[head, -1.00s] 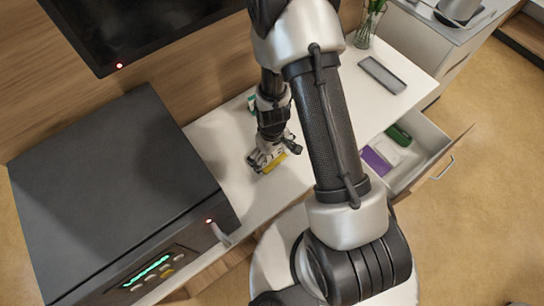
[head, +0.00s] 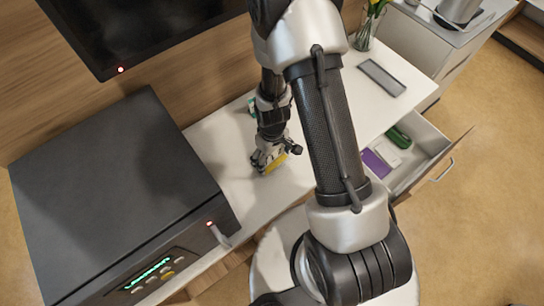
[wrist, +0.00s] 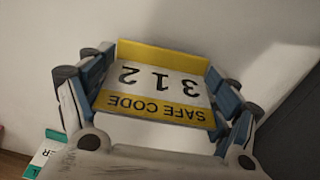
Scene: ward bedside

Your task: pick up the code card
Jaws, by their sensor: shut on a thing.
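The code card (wrist: 157,85) is white with yellow bands and reads "SAFE CODE" and "312", upside down in the wrist view. It sits between the two fingers of my gripper (wrist: 160,95), which are shut on it. In the head view my gripper (head: 270,158) is low over the white tabletop, and a yellow strip of the card (head: 276,163) shows at the fingertips. I cannot tell whether the card still touches the tabletop.
A dark safe (head: 110,180) with a green display stands left of my gripper. An open drawer (head: 428,158) holds a green case (head: 398,136) and a purple item (head: 376,163). A grey tray (head: 382,77) and a flower vase (head: 364,32) are at the back right.

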